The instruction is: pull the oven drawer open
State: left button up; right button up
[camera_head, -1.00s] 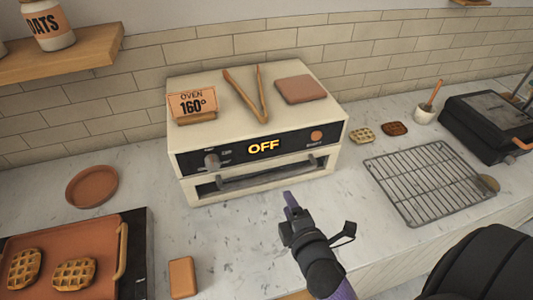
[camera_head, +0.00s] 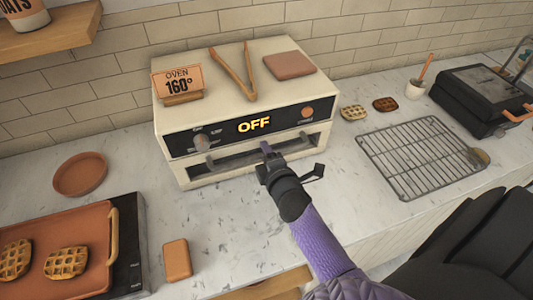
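The cream oven (camera_head: 240,105) stands on the counter against the tiled wall, its display reading OFF. Its drawer (camera_head: 198,175) is the low front panel with a dark window and a grey bar handle (camera_head: 232,160); it looks shut. Part of the handle is hidden behind the gripper. My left gripper is not in view.
A wire rack (camera_head: 420,155) is right, a waffle tray (camera_head: 85,235) lower left. The counter before the oven is mostly clear, with a brown block (camera_head: 177,260).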

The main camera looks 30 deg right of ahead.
grip_shut()
dwell(0.5)
dwell(0.7)
